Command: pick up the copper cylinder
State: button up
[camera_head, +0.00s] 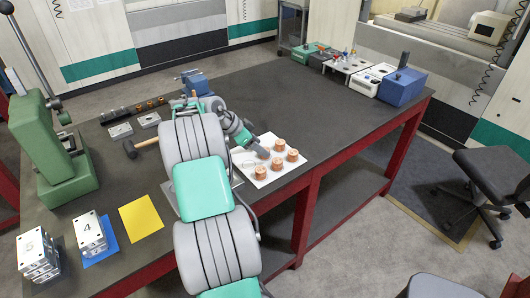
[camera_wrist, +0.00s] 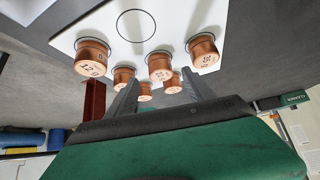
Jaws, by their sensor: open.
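Several copper cylinders stand upright on a white sheet (camera_head: 245,160) on the dark table. In the head view, one copper cylinder (camera_head: 292,156) is at the right and another (camera_head: 260,173) at the front. In the wrist view the largest cylinder (camera_wrist: 92,57) is at the left, with markings on its end, another (camera_wrist: 203,50) at the right. My gripper (camera_head: 259,151) is over the sheet's far left part, beside the cylinders; its fingers (camera_wrist: 160,80) are apart. Some cylinders appear between the fingers in the wrist view; I see none gripped. Which cylinder the task means cannot be told.
A hammer (camera_head: 147,145), a yellow sheet (camera_head: 141,218) and numbered blocks (camera_head: 90,232) lie left of my arm. A green press (camera_head: 45,150) stands at the far left. A blue box (camera_head: 402,88) is at the back right. The table's right middle is clear.

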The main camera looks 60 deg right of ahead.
jog(key=p+x, duration=0.1)
jog(key=x, duration=0.3)
jog(key=shift+d, duration=0.1)
jog(key=shift+c, duration=0.3)
grip_shut()
dwell(0.4)
